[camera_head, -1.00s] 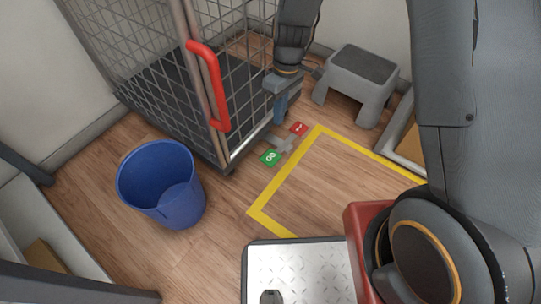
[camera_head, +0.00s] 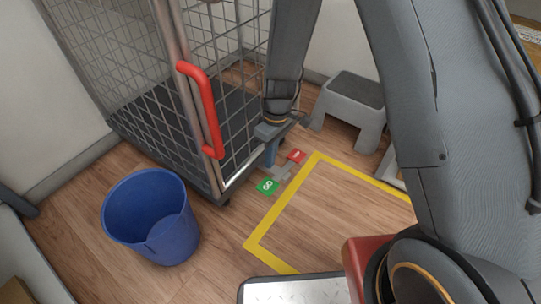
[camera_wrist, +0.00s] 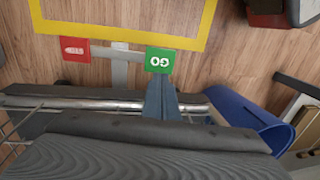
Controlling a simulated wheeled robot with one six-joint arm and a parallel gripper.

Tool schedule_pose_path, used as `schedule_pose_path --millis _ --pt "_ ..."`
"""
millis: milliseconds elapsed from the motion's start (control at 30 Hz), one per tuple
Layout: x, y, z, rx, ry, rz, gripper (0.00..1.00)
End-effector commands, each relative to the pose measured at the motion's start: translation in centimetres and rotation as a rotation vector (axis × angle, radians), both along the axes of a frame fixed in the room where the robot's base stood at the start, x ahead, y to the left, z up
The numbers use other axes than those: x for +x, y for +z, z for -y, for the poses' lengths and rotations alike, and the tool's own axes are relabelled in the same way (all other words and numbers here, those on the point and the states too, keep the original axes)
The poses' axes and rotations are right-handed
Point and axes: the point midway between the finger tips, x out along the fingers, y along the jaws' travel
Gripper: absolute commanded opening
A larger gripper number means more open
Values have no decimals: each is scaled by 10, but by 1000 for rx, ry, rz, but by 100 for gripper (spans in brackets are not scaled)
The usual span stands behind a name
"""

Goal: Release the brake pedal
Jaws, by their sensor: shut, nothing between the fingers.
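The brake pedal has a green "GO" plate (camera_head: 267,187) and a red plate (camera_head: 296,156), joined by a grey bar at the foot of the cage trolley. In the wrist view the green plate (camera_wrist: 160,60) lies just beyond my fingertips, and the red plate (camera_wrist: 75,50) is off to the left. My gripper (camera_head: 270,160) is shut and empty, pointing down beside the trolley's lower edge. In the wrist view my fingertips (camera_wrist: 161,84) overlap the near edge of the green plate. I cannot tell whether they touch it.
The wire cage trolley (camera_head: 222,192) with a red handle (camera_head: 211,118) stands close to my gripper. A blue bin (camera_head: 150,215) is at left, and a grey step stool (camera_head: 350,105) is behind at right. A yellow floor outline (camera_head: 262,222) surrounds clear wooden floor.

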Motion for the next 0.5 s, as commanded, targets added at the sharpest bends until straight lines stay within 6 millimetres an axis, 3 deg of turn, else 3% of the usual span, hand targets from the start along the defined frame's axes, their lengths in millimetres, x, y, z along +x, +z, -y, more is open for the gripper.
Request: schedule_pose_path --millis 33,200,500 --pt "-1 -15 -1 -1 0 -3 0" --pt "-5 -48 -4 0 -1 -3 0" --pt "-10 -84 -8 0 0 -1 0"
